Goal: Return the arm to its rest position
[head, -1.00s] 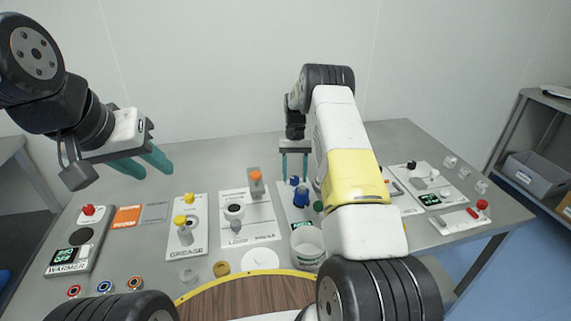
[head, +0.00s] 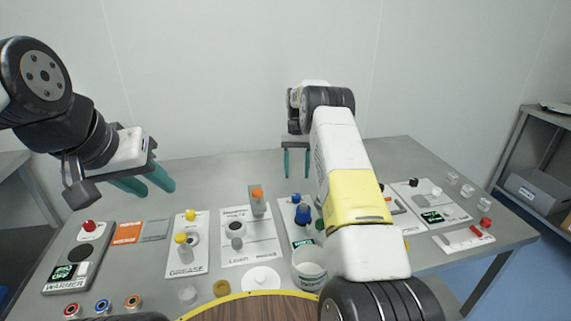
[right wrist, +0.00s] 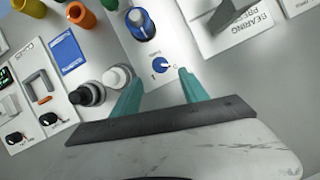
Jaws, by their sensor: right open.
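My right gripper (head: 298,176) hangs above the back of the grey table (head: 390,158) in the head view, fingers pointing down. Its teal fingers are apart with nothing between them; they also show apart in the right wrist view (right wrist: 163,80). It is clear of the blue-knobbed station (head: 304,214) in front of it. That station's blue knob (right wrist: 138,20) lies beyond the fingertips in the wrist view. My left gripper (head: 155,186) is held above the table's left part, with its teal fingers apart and empty.
A warmer panel (head: 68,274), an orange card (head: 128,233), a grease station (head: 187,257) and a lever press board (head: 262,228) stand along the front left. A white cup (head: 308,268) is near the middle front. More panels (head: 432,205) fill the right. The table's back strip is mostly clear.

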